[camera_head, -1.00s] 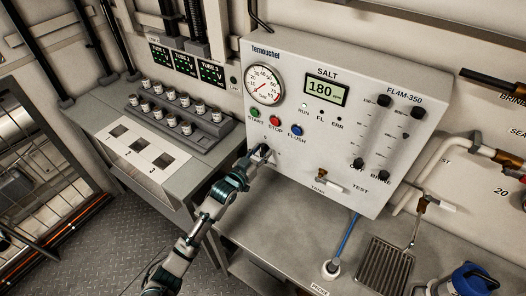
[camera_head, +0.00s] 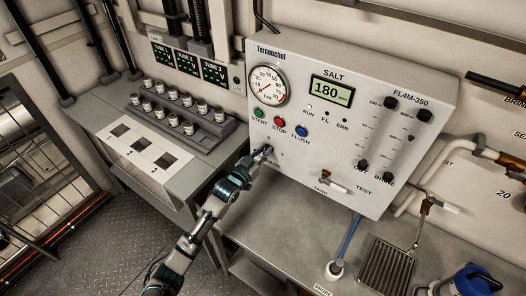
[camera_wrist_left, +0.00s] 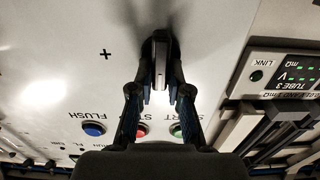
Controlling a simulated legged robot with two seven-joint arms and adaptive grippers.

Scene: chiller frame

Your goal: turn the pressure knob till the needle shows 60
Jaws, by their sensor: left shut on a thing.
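The pressure gauge (camera_head: 269,86) is a round white dial with a thin red needle at the upper left of the grey panel (camera_head: 310,165). The needle is too small for me to read its value surely. My left gripper (camera_head: 264,152) is at the panel's lower left, below the coloured buttons. In the left wrist view my left gripper (camera_wrist_left: 160,85) is shut on the pressure knob (camera_wrist_left: 160,50), a dark knob with a narrow grey grip between the fingers. The fingers hide part of the knob. My right gripper is not in view.
Green START (camera_head: 258,113), red STOP (camera_head: 279,121) and blue FLUSH (camera_head: 302,131) buttons sit just above the gripper. A SALT display (camera_head: 331,90) reads 180. A rack of small jars (camera_head: 180,118) stands left. A tank valve (camera_head: 332,178) juts out lower right.

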